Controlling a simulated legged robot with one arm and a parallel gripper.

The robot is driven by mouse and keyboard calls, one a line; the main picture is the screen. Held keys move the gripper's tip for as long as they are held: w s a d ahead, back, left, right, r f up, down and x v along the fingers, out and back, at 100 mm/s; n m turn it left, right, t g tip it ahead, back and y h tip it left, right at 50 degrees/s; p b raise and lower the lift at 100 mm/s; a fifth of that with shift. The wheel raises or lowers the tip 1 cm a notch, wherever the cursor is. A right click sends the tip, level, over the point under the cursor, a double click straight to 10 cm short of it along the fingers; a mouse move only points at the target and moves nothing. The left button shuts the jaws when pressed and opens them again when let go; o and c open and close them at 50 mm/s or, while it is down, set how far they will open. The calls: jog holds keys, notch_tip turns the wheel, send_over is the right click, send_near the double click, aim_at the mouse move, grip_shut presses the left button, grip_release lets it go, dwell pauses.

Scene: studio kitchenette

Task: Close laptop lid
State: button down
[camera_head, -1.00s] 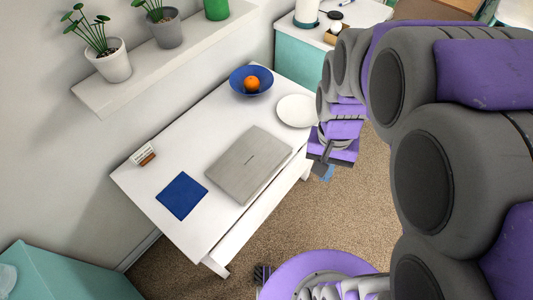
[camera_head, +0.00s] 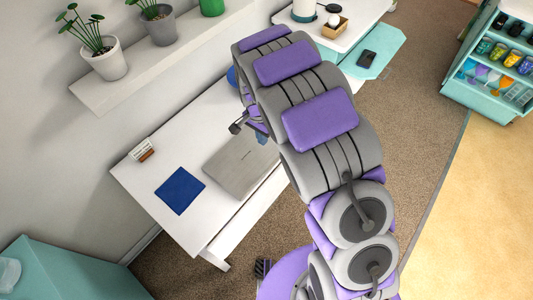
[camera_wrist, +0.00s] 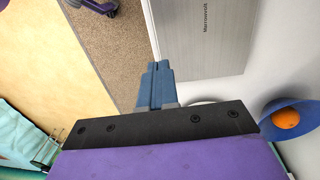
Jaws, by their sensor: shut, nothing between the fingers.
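The silver-grey laptop (camera_head: 238,168) lies on the white desk (camera_head: 190,137). Its lid is down and flat, with no raised screen or keyboard showing. My arm covers its right end in the head view. The lid also fills the upper middle of the wrist view (camera_wrist: 203,38), with a dark brand name on it. My gripper (camera_head: 262,139) is over the laptop's far right end. In the wrist view its blue fingertips (camera_wrist: 157,68) are together and empty, beside the laptop's edge. I cannot tell whether they touch it.
A dark blue book or pad (camera_head: 181,191) and a small card holder (camera_head: 142,151) lie left of the laptop. A blue bowl with an orange (camera_wrist: 286,118) stands close by on the desk. A shelf with plants (camera_head: 157,50) hangs above. Carpet (camera_head: 405,130) is clear at right.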

jog(key=a+f, duration=0.4)
jog(key=b, duration=0.2)
send_over(263, 168)
jog(key=w, duration=0.1)
notch_tip(263, 168, down, 6)
jog(key=shift+d+f, duration=0.15)
jog(key=f, duration=0.1)
jog(key=a+f, duration=0.1)
jog(key=f+b, duration=0.1)
jog(key=f, duration=0.1)
jog(key=shift+a, duration=0.65)
jog(key=shift+d, duration=1)
jog(key=shift+s+d+f+y, duration=0.15)
jog(key=shift+f+y, duration=0.15)
jog(key=shift+f, duration=0.2)
jog(key=shift+s+a+f+t+p, duration=0.15)
jog(key=shift+a+f+t+p, duration=0.2)
jog(key=shift+a+f+t, duration=0.1)
jog(key=shift+d, duration=0.1)
jog(key=shift+s+d, duration=0.15)
